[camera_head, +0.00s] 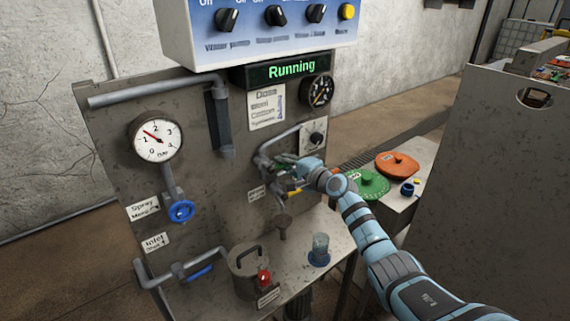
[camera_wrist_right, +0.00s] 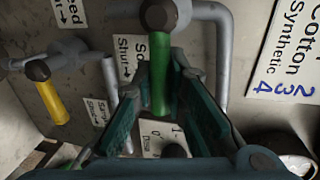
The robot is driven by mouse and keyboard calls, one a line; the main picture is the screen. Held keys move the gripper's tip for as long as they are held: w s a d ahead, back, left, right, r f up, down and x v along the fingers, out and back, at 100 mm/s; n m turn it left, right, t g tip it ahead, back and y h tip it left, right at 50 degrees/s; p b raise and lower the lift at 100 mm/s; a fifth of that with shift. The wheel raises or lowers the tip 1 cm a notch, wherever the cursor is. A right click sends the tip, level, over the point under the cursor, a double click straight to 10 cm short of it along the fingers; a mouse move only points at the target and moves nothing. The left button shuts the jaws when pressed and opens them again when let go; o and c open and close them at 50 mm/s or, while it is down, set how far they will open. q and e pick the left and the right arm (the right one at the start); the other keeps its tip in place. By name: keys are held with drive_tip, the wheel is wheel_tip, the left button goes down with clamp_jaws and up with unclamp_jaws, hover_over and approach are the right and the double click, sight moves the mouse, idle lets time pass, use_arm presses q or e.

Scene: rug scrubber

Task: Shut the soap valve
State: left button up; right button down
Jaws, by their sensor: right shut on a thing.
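The soap valve shows in the wrist view as a green lever handle (camera_wrist_right: 160,85) below a round brown hub (camera_wrist_right: 160,16) on a grey pipe. A partly covered label (camera_wrist_right: 132,58) beside it reads "So…" and "Shut" with an arrow. My right gripper (camera_wrist_right: 157,100) has its two dark teal fingers on either side of the green handle and is shut on it. In the head view my right gripper (camera_head: 284,172) is at the pipework on the panel's right side, hiding most of the green handle. My left gripper is not in view.
A yellow lever (camera_wrist_right: 53,101) hangs close by in the wrist view. The head view shows a "Running" display (camera_head: 291,68), a pressure gauge (camera_head: 156,136), a blue round valve (camera_head: 181,211), a lidded metal pot (camera_head: 248,268), a clear cup (camera_head: 320,249), and green (camera_head: 369,184) and orange (camera_head: 397,164) discs.

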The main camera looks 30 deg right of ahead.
drive_tip(key=c, duration=1.6)
unclamp_jaws()
drive_tip(key=shift+f, duration=0.1)
drive_tip(key=shift+s, duration=0.1)
drive_tip(key=v, duration=1.1)
drive_tip(key=shift+s, duration=0.4)
